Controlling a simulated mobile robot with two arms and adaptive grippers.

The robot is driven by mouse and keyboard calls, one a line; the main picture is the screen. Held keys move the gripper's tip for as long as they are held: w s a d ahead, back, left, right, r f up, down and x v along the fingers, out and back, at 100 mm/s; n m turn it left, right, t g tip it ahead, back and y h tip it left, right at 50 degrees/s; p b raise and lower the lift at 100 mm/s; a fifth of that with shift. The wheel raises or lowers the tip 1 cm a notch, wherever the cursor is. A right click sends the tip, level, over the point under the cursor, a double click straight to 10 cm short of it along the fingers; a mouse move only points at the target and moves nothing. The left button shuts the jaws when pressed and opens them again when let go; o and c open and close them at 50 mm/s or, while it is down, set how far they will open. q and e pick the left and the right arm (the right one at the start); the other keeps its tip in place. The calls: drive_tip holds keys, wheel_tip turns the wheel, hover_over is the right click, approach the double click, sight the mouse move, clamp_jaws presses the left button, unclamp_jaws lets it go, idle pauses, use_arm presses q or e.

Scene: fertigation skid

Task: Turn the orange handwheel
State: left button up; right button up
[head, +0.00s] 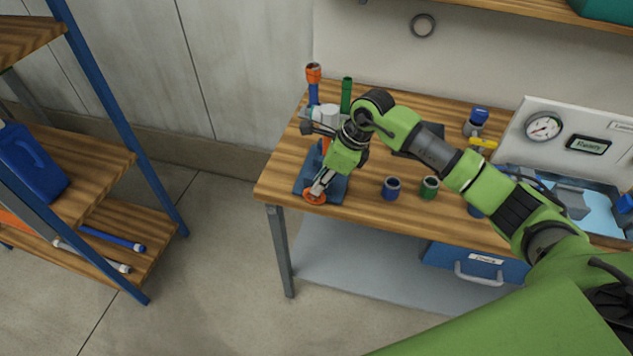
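The orange handwheel (315,197) sits low on the front of the blue-based valve unit (333,188), near the left front corner of the wooden bench. My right arm reaches in from the right, and its gripper (319,188) points down at the handwheel. The fingertips are at the wheel and overlap its upper part in this view. I cannot tell whether the fingers touch or grip the rim. The arm and gripper hide much of the valve unit. My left gripper is not in view.
The wooden bench (284,171) also holds small blue (391,188) and green (429,187) cups and a gauge panel (565,135). Orange-topped (314,74) and green (346,92) uprights stand behind the wheel. A blue-framed shelf (118,105) stands left, with open floor between.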

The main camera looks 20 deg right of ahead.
drive_tip(key=shift+x, duration=1.3)
clamp_jaws()
